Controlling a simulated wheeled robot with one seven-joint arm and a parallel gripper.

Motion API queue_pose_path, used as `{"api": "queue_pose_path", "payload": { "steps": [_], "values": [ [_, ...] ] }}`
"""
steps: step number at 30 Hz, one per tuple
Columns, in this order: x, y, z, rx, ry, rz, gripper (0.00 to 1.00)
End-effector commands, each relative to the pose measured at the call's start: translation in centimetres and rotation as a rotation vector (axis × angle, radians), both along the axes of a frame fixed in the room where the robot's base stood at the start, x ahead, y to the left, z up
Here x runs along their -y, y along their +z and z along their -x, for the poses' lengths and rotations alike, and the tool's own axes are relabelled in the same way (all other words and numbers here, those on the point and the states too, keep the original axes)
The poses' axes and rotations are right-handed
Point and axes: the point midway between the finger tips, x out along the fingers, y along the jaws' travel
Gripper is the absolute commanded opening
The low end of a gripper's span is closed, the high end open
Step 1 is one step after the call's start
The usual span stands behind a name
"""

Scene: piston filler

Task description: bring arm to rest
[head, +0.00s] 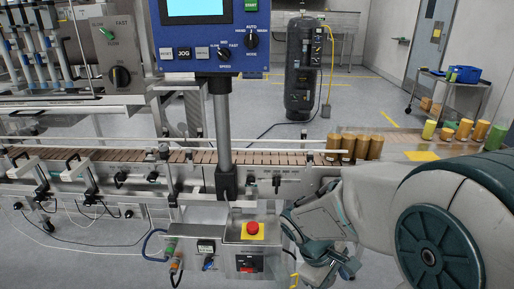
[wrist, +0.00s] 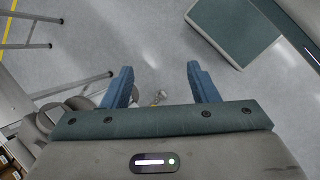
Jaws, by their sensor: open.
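My gripper shows in the wrist view (wrist: 160,85) with two blue fingers spread apart and nothing between them. It points down over grey floor. In the head view my arm comes in from the right and bends down in front of the conveyor. The gripper itself is hard to make out there, low beside the control box.
A conveyor (head: 110,170) runs across the head view. Amber jars (head: 347,148) stand at its right part. A control box with a red emergency button (head: 253,228) is left of my arm. A blue operator panel (head: 205,40) stands above on a post. A cart (head: 445,90) is at the back right.

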Motion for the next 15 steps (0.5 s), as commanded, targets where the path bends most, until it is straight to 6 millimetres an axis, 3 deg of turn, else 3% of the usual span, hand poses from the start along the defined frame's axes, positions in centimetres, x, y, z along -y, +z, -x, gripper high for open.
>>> {"api": "queue_pose_path", "payload": {
  "steps": [1,9,15],
  "values": [
    [0.1,1.6,0.6,0.055,-0.076,-0.050,0.54],
    [-1.1,7.4,3.3,0.317,-0.469,-0.306,0.54],
    [-1.9,10.3,4.4,0.449,-0.659,-0.435,0.54]
  ]
}}
